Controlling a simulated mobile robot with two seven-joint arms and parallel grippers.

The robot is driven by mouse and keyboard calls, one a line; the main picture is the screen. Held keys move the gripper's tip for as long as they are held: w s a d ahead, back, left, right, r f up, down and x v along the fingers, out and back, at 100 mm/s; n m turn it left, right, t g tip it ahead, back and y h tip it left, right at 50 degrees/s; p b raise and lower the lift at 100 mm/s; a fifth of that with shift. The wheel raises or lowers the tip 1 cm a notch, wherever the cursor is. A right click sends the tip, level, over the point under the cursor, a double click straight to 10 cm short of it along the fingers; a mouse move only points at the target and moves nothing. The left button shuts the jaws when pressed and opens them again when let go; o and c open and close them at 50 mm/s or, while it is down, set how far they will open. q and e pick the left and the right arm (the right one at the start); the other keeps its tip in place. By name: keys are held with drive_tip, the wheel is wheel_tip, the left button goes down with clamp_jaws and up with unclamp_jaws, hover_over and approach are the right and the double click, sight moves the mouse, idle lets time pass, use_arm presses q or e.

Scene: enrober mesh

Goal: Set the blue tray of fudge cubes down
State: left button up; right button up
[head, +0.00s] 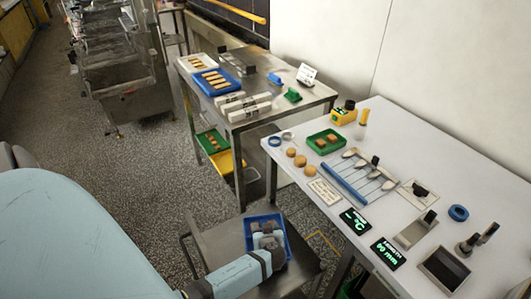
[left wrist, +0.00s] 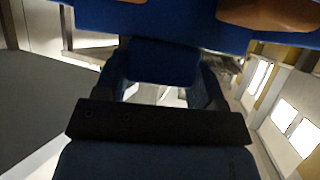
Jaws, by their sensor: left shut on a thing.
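The blue tray (head: 250,219) is at the lower middle of the head view, over a grey cart top (head: 217,243). Brown pieces show inside it, partly hidden by my gripper. My left gripper (head: 268,240) reaches in from the lower left and is at the tray. In the left wrist view, the tray (left wrist: 200,30) fills the top, with brown lumps (left wrist: 268,12) at its edge. My left gripper's fingers (left wrist: 160,80) are shut on a blue part of it. I cannot tell whether the tray touches the cart. My right gripper is not in view.
A white table (head: 480,185) on the right holds a green tray (head: 313,148), tools and displays. A steel table (head: 315,95) behind holds another blue tray (head: 232,88) with bars. The cart top has bare room left of the tray. Speckled floor lies at left.

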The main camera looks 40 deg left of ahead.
use_arm(q)
drive_tip(key=shift+f, duration=2.25)
drive_tip(key=shift+f+b, duration=0.15)
drive_tip(key=shift+b, duration=0.2)
drive_tip(key=o, duration=1.3)
drive_tip(key=shift+c, duration=0.2)
